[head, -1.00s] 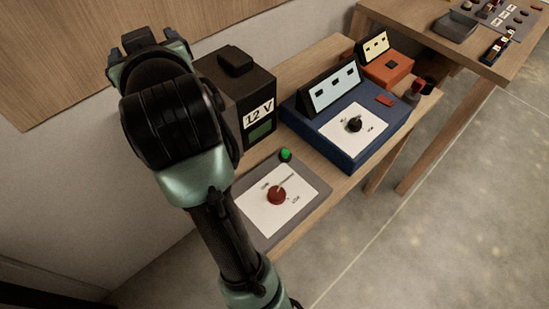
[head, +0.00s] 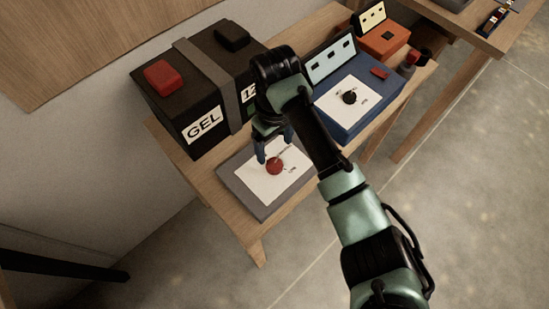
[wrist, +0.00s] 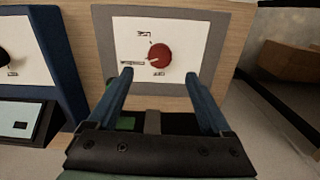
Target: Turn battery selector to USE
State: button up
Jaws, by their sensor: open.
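The battery selector is a round red knob (head: 275,167) on a white plate (head: 252,183) set on a grey panel (head: 262,212). In the wrist view the red knob (wrist: 161,56) sits just beyond my fingertips, with small labels around its left side that are too small to read surely. A pale mark on the knob's edge faces left in that view. My gripper (head: 274,149) is open and empty, above the plate and pointing down. In the wrist view my gripper (wrist: 157,73) has its fingers spread wider than the knob, apart from it.
A large black battery (head: 205,92) marked GEL stands behind the panel. A blue box (head: 350,125) with a black knob (head: 349,97) is to the right, close to my arm. An orange box (head: 384,40) stands farther back. The floor in front is clear.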

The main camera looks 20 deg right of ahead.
aim_at(274, 164)
notch_tip(274, 164, down, 8)
jog(key=shift+f, duration=0.1)
dwell(0.4)
grip_shut()
